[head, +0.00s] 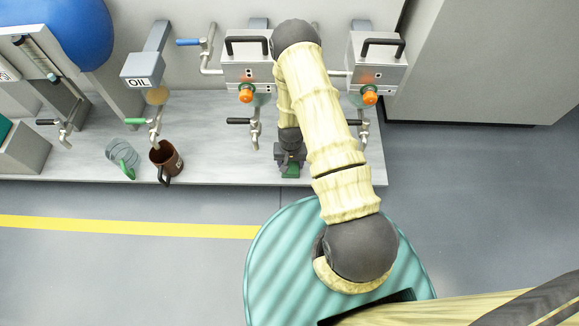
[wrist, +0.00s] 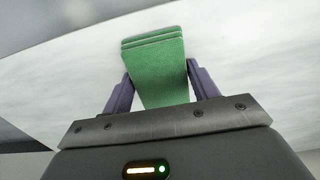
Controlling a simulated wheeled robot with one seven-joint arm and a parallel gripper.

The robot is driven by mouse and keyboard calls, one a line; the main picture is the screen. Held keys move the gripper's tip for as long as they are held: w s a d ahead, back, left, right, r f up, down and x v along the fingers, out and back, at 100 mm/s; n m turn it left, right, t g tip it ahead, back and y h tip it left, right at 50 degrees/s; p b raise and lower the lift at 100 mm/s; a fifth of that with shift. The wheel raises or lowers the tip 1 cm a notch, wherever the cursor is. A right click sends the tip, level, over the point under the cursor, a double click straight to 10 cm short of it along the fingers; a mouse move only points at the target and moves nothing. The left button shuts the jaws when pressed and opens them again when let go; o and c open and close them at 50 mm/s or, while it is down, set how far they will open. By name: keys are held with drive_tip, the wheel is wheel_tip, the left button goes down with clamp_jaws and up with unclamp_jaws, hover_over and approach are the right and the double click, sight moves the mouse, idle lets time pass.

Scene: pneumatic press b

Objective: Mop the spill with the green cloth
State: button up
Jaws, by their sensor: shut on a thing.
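My gripper (head: 290,158) is over the front part of the grey bench, right of centre in the head view. It is shut on the green cloth (head: 291,171), of which only a small bit shows below the fingers there. In the wrist view the cloth (wrist: 155,60) is a folded, layered pad between the two purple-grey fingers, sticking out past their tips. A pale surface lies behind it; I cannot tell whether the cloth touches it. I can make out no spill in either view; my arm and gripper hide part of the bench.
A brown mug (head: 166,160) and a clear cup with a green handle (head: 121,156) stand left on the bench (head: 220,160). Lever taps, one with a black handle (head: 254,124), line the back. Two metal boxes with orange knobs, one here (head: 378,75), hang above. Open floor lies in front.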

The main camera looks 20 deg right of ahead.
sight(292, 173)
drive_tip(key=shift+w+d, duration=0.35)
drive_tip(key=shift+w, duration=0.35)
drive_tip(key=shift+w+d, duration=0.3)
drive_tip(key=shift+w, duration=0.35)
drive_tip(key=shift+s, duration=0.1)
drive_tip(key=shift+s+a+p, duration=0.35)
drive_tip(key=shift+s+p, duration=0.15)
drive_tip(key=shift+s, duration=0.6)
drive_tip(key=shift+s+a+p, duration=0.4)
drive_tip(key=shift+s+p, duration=0.1)
drive_tip(key=shift+s, duration=0.65)
drive_tip(key=shift+s+a+p, duration=0.35)
drive_tip(key=shift+s+p, duration=0.15)
drive_tip(key=shift+s, duration=0.6)
drive_tip(key=shift+w, duration=0.15)
drive_tip(key=shift+w+d+b, duration=0.25)
drive_tip(key=shift+w+d, duration=0.3)
drive_tip(key=shift+w, duration=0.5)
drive_tip(key=shift+w+d+b, duration=0.2)
drive_tip(key=shift+w+d, duration=0.4)
drive_tip(key=shift+w, duration=0.45)
drive_tip(key=shift+w+d+b, duration=0.25)
drive_tip(key=shift+w+d, duration=0.3)
drive_tip(key=shift+w, duration=0.5)
drive_tip(key=shift+s, duration=0.1)
